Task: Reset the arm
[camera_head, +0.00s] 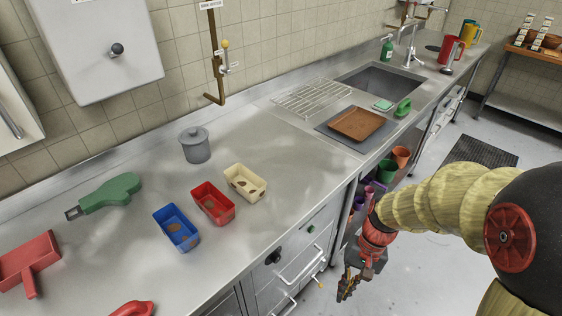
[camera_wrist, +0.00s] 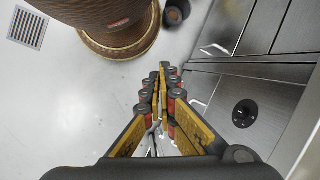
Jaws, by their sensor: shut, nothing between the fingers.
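My gripper (camera_head: 346,286) hangs low in front of the counter's cabinet fronts in the head view, its fingers pointing down over the floor. My arm reaches it from the right side of the picture. In the wrist view my gripper (camera_wrist: 160,78) shows both yellow-and-black fingers closed together at the tips, with nothing between them. Below it is the pale floor, with drawer fronts (camera_wrist: 235,75) close on the right.
On the steel counter (camera_head: 110,260) stand a blue bin (camera_head: 170,222), a red bin (camera_head: 203,190), a cream bin (camera_head: 237,170) and a grey lidded pot (camera_head: 195,150). A brown tray (camera_head: 356,123) lies near the sink (camera_head: 382,80). A large brown round container (camera_wrist: 100,12) stands on the floor.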

